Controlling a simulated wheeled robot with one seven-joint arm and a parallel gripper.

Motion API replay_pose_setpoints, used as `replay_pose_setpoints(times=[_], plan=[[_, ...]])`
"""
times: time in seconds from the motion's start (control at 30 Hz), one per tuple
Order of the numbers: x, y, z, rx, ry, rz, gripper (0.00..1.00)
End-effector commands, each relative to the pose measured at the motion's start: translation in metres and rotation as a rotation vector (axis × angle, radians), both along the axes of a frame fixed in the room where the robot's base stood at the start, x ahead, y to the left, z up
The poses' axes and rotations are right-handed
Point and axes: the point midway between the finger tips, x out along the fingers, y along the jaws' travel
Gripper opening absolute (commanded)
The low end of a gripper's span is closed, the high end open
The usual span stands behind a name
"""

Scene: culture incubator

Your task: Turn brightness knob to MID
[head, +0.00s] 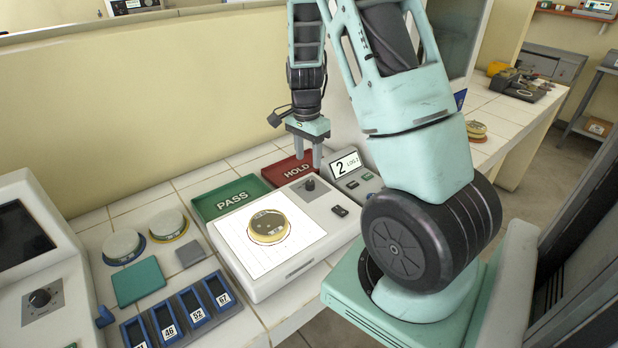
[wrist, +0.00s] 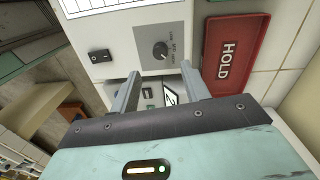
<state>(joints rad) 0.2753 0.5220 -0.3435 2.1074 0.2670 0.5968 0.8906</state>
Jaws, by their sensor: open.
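The brightness knob (head: 309,184) is a small dark knob on a grey panel at the back right of the white light box (head: 290,268). In the wrist view the knob (wrist: 161,50) stands just beyond the fingertips, with small markings around it too small to read. My gripper (head: 305,158) points down above the knob in the head view. In the wrist view my gripper (wrist: 160,82) is open, with nothing between its fingers, and the knob lies roughly in line with the gap. The knob appears apart from both fingers.
A round dish (head: 268,226) sits on the lit panel. A black rocker switch (head: 340,211) is near the knob. The red HOLD tray (head: 292,169) and green PASS tray (head: 230,197) lie behind the box. A display unit marked 2 (head: 346,165) stands close on the right.

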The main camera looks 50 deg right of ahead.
Motion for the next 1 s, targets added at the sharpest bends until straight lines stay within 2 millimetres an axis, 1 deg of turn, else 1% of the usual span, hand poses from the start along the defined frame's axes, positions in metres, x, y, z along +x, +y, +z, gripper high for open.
replay_pose_setpoints(times=[0.03, 0.2, 0.3, 0.4, 0.57, 0.83, 0.87, 0.9, 0.97, 1.0], plan=[[-0.002, 0.000, -0.011, 0.003, 0.006, -0.003, 0.46], [-0.003, 0.000, -0.044, 0.002, 0.004, -0.001, 0.46], [-0.004, 0.001, -0.059, 0.002, 0.003, 0.000, 0.46], [-0.004, 0.001, -0.070, 0.001, 0.002, 0.000, 0.46], [-0.004, 0.001, -0.078, 0.001, 0.000, 0.001, 0.46], [-0.003, 0.001, -0.079, 0.000, -0.001, 0.001, 0.46], [-0.003, 0.001, -0.079, 0.000, -0.001, 0.001, 0.41], [-0.003, 0.001, -0.079, 0.000, -0.001, 0.001, 0.29], [-0.003, 0.001, -0.079, 0.000, -0.001, 0.001, 0.13], [-0.003, 0.001, -0.079, 0.000, -0.001, 0.001, 0.02]])
